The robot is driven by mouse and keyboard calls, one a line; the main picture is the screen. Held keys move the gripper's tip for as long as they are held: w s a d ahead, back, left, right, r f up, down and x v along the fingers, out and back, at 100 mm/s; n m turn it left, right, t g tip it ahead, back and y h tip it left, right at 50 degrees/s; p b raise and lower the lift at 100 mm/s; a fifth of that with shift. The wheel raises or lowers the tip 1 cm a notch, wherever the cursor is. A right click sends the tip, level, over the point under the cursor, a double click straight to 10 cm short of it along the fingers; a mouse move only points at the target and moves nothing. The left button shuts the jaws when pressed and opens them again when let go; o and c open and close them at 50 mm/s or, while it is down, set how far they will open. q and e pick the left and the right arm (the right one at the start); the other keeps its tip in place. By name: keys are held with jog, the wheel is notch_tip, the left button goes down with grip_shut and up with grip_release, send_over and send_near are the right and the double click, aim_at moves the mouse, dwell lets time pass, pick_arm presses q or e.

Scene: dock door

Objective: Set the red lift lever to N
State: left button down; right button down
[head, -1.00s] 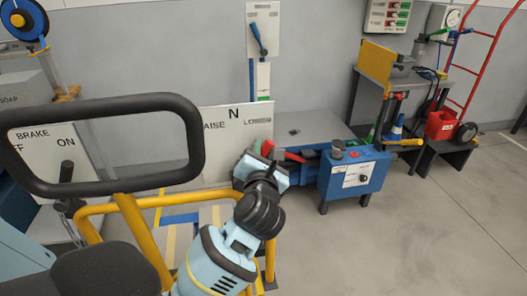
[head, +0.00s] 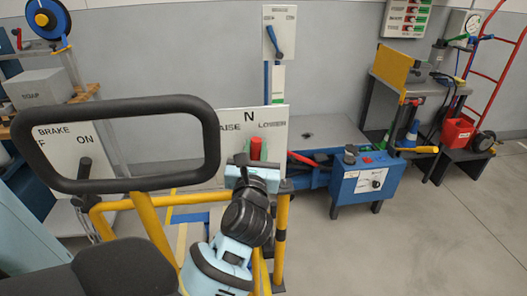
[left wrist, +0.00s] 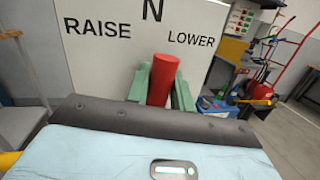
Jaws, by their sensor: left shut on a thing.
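The red lift lever (head: 256,148) stands in front of a white panel (head: 282,112) marked RAISE, N and LOWER. In the left wrist view the red lever (left wrist: 162,80) is a near-upright cylinder between green fingers. Its top lies below the N, slightly to its right, between RAISE and LOWER. My left gripper (head: 254,155) is shut on the lever, with a finger at each side; it fills the lower part of the left wrist view (left wrist: 162,92). The lever's base is hidden behind my gripper. My right gripper is not in view.
A black hoop (head: 125,101) and yellow rails (head: 150,225) stand close at the left. A BRAKE panel (head: 55,155) with a dark lever is behind the hoop. A blue box with controls (head: 365,180) stands to the right. The floor at right is clear.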

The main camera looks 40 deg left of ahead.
aim_at(252, 154)
pick_arm(q)
jog(key=shift+s+a+n, duration=0.25)
jog(key=shift+s+n, duration=0.1)
jog(key=shift+n, duration=0.15)
jog(key=c, duration=1.2)
grip_release()
jog(key=shift+c, duration=0.2)
jog(key=b+v, duration=0.1)
jog(key=v, duration=0.5)
jog(key=shift+s+d+f, duration=0.15)
jog(key=shift+s+d, duration=0.05)
jog(key=shift+s, duration=0.05)
jog(key=shift+s+d, duration=0.35)
jog(key=shift+s, duration=0.1)
